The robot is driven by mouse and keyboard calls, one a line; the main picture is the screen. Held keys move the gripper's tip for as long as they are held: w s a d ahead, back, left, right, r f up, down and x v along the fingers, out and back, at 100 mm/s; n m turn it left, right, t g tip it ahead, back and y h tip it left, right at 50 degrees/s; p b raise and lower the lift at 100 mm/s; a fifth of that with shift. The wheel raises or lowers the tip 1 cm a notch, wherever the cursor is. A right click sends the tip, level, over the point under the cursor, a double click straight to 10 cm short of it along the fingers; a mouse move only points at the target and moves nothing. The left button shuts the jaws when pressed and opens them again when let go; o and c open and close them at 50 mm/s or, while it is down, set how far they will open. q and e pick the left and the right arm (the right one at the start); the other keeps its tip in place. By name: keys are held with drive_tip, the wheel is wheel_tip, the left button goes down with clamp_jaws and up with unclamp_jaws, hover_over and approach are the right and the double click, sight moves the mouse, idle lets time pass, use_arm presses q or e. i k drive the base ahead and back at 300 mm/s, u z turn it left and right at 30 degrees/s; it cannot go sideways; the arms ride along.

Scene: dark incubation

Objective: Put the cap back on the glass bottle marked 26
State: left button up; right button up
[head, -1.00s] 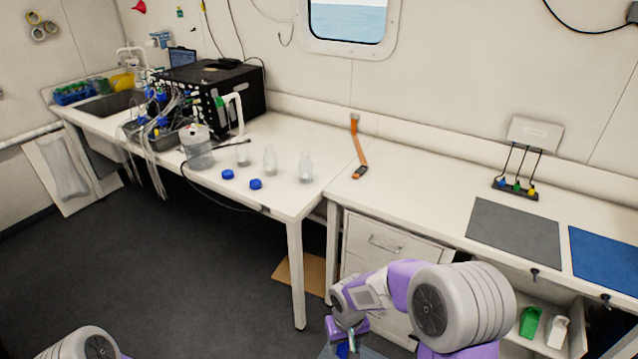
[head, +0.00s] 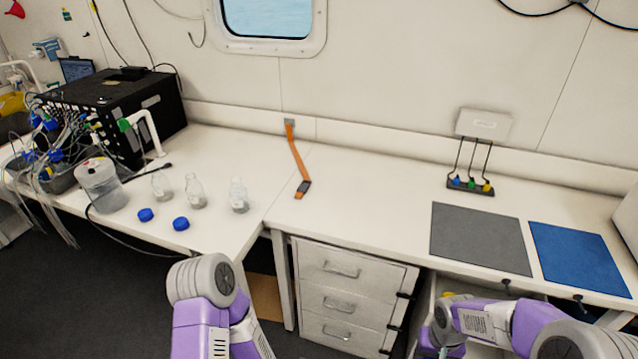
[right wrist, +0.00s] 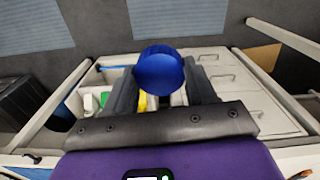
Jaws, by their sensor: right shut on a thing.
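Three clear glass bottles stand uncapped on the white bench in the head view: a left one (head: 161,187), a middle one (head: 195,192) and a right one (head: 238,196). Their markings are too small to read. Two blue caps lie in front of them, a left cap (head: 146,215) and a right cap (head: 181,223). In the right wrist view my right gripper (right wrist: 162,92) is shut on another blue cap (right wrist: 159,68), held between the fingertips. In the head view my right arm is low at the bottom right, away from the bottles. My left gripper is outside the frame.
A plastic jar (head: 101,188) and a black instrument (head: 115,110) with tubing stand left of the bottles. An orange strap (head: 296,160) lies behind. A grey mat (head: 480,238) and a blue mat (head: 582,258) lie right. The middle bench is clear. Drawers (head: 345,295) are below.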

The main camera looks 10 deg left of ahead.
sight(238, 195)
drive_tip(key=u, duration=0.4)
drive_tip(key=i, duration=1)
drive_tip(key=u, duration=0.9)
